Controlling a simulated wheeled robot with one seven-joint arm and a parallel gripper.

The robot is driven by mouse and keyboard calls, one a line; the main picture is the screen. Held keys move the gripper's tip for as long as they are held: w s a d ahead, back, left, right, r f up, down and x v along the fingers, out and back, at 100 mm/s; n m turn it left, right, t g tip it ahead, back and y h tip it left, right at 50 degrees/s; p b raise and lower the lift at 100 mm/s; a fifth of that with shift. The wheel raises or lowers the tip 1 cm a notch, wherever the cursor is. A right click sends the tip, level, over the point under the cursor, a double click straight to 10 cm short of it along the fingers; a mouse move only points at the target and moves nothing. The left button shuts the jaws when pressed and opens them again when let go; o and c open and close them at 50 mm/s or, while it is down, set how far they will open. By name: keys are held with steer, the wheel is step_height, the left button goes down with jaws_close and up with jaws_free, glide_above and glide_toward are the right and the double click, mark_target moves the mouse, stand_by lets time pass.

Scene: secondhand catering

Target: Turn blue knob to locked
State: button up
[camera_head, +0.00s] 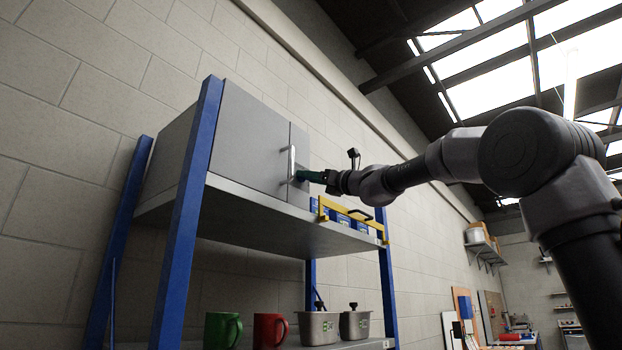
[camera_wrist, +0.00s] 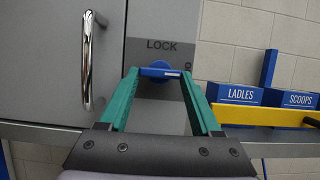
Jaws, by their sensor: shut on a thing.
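The blue knob (camera_wrist: 156,71) is on a grey plate on the front of the grey cabinet (camera_head: 245,135), below the word LOCK. A pale line on the knob lies roughly level and points right, toward lettering partly hidden by a finger. My gripper (camera_wrist: 158,75) has green fingers, one on each side of the knob, and is shut on it. In the head view my gripper (camera_head: 305,176) reaches the cabinet front from the right, and the knob is hidden there.
A chrome handle (camera_wrist: 87,60) stands out left of the knob. A yellow rail (camera_wrist: 262,116) and blue bins marked LADLES (camera_wrist: 240,94) and SCOOPS (camera_wrist: 298,100) are close on the right. Mugs and metal pots (camera_head: 318,327) stand on the lower shelf.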

steer(key=shift+n+g, duration=0.4)
steer(key=shift+n, duration=0.1)
steer(key=n+g, duration=0.3)
steer(key=n, duration=0.4)
steer(key=n+g, duration=0.2)
steer(key=n, duration=0.5)
steer(key=w+r+n+g, duration=0.1)
steer(key=n+g, duration=0.2)
steer(key=n, duration=0.4)
steer(key=shift+d+g, duration=0.3)
steer(key=shift+d, duration=0.05)
steer(key=o, duration=1.4)
steer(key=shift+r, duration=0.1)
